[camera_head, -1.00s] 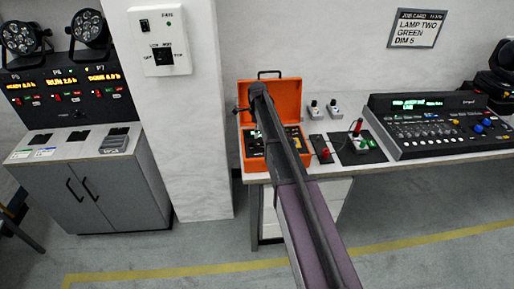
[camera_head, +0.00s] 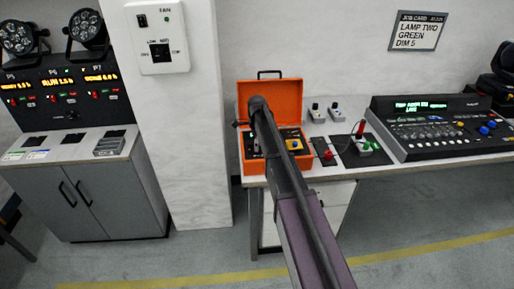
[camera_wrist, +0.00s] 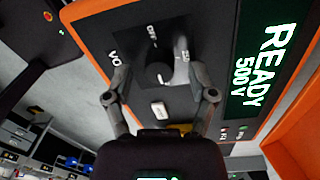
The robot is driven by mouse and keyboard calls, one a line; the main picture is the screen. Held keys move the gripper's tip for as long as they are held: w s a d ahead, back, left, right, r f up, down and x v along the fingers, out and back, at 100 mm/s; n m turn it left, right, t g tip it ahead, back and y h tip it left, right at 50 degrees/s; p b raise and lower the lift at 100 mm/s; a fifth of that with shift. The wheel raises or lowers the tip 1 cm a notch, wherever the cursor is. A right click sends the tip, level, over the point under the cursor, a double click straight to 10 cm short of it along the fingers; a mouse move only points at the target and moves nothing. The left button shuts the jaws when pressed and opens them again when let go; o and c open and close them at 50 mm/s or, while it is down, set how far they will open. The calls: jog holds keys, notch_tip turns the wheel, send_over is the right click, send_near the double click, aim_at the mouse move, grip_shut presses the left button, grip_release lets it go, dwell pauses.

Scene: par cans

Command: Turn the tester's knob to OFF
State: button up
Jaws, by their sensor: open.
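The tester is an open orange case (camera_head: 270,98) on the table, its panel partly hidden behind my arm in the head view. In the wrist view its dark panel (camera_wrist: 90,38) fills the upper middle, with a green READY 500 V display (camera_wrist: 255,75) at right. The knob (camera_wrist: 158,73) is dark and blurred, with a light grey part on its right side. The OFF label (camera_wrist: 152,33) is above it in the picture. My gripper (camera_wrist: 160,78) is open, with one finger on each side of the knob; I cannot tell whether they touch it.
The orange case wall (camera_wrist: 298,130) rises at right. A pillar (camera_head: 185,120) is at left.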

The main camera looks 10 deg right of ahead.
dwell(0.3)
grip_shut()
